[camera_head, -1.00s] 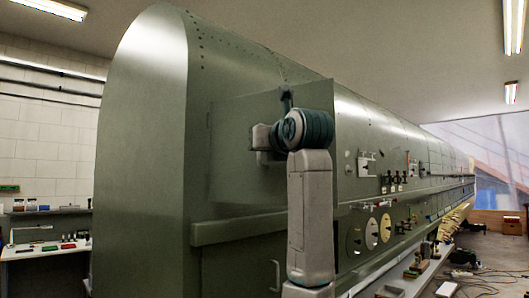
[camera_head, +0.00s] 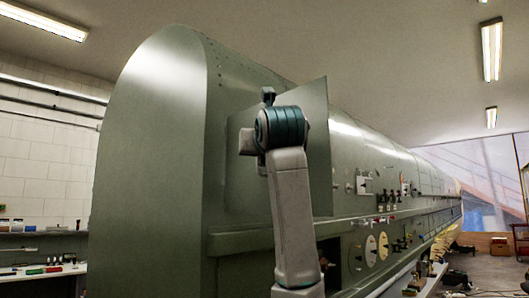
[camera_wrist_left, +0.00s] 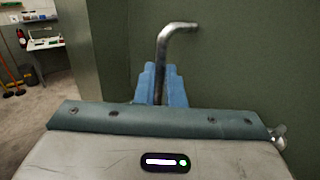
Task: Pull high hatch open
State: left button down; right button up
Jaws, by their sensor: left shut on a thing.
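The high hatch (camera_head: 316,140) is a flat green panel on the fuselage side. In the head view it stands out at an angle, its right edge away from the skin. In the wrist view a bent metal handle (camera_wrist_left: 163,50) rises in front of a green surface. My left gripper (camera_wrist_left: 160,82) has its blue fingers shut on this handle. In the head view my left arm covers the middle of the panel, and the fingertips and handle are hidden. My right gripper is not in view.
The green fuselage (camera_head: 150,170) runs back to the right, with a ledge (camera_head: 240,242) below the hatch. Small fittings and round discs (camera_head: 370,250) line its side. A workbench (camera_head: 40,270) stands at the left. Floor shows at the far right.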

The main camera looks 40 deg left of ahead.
pick_arm(q)
jog(key=shift+s+a+r, duration=0.1)
jog(key=shift+s+r, duration=0.05)
jog(key=shift+r, duration=0.1)
jog(key=c, duration=1.9)
grip_release()
jog(key=o, duration=0.4)
jog(key=shift+a+f, duration=0.1)
jog(key=shift+a, duration=0.15)
jog(key=shift+c, duration=0.2)
jog(key=b+v, duration=0.4)
jog(key=v, duration=0.6)
jog(key=shift+s, duration=0.3)
jog(key=shift+d+f, duration=0.1)
